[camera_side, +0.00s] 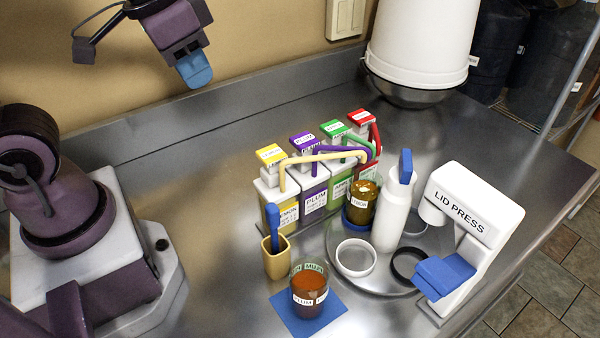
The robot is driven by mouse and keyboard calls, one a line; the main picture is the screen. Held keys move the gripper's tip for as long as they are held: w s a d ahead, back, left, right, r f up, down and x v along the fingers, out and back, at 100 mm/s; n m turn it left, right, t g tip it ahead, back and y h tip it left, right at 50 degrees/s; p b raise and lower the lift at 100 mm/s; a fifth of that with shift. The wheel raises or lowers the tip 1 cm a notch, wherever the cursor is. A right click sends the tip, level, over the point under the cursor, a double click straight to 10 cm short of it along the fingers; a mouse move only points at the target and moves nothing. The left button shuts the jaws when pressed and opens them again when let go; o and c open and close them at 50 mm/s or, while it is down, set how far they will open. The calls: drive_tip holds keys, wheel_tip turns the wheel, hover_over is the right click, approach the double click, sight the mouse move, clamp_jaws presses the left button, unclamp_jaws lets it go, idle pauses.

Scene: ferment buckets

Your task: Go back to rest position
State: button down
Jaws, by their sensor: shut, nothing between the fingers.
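My gripper (195,70) is at the top left of the side view, raised above the steel counter near the back wall. Its blue fingers point down and are shut with nothing between them. It is apart from every object. My arm's purple base stands at the left edge.
The steel counter (215,170) is clear below my gripper. Pump bottles (312,190), a tan cup (276,258), a jar (309,290) on a blue mat (333,303), another jar (361,205), a white bottle (391,215), a lid press (470,215) and a white bucket (420,45) stand rightward.

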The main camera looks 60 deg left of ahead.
drive_tip(key=shift+s+a+r+t, duration=0.3)
drive_tip(key=shift+s+r+t, duration=0.25)
drive_tip(key=shift+s+r, duration=0.2)
drive_tip(key=shift+s+a+r+t, duration=0.25)
drive_tip(key=shift+s+r+t, duration=0.3)
drive_tip(key=shift+s+r, duration=0.15)
